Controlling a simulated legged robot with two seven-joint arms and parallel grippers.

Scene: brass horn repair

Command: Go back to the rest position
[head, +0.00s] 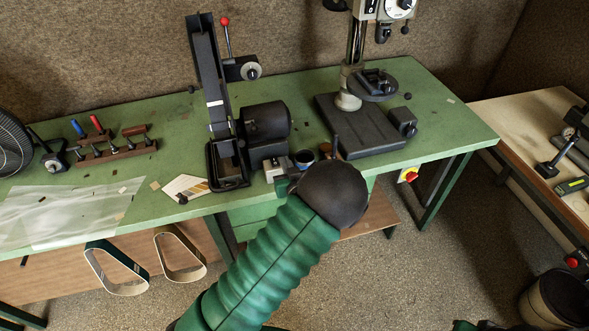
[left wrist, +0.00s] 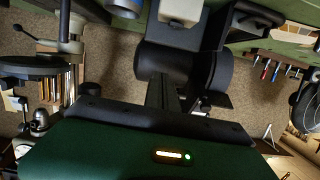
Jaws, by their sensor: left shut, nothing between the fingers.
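My left gripper (left wrist: 163,80) shows in the left wrist view as narrow dark fingers, shut and empty, in front of the belt grinder's dark motor housing. In the head view my green ribbed left arm reaches up from the bottom to a dark rounded cap, which hides most of the gripper. The gripper is near the front edge of the green workbench (head: 440,100), close to the belt grinder (head: 265,122). How far it is from the grinder is hard to tell. My right gripper is not in view.
A drill press (head: 362,125) stands on the bench to the right of the grinder. A tool rack (head: 115,148) and a black fan (head: 12,145) are at left. Two belts (head: 118,284) hang below the bench edge.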

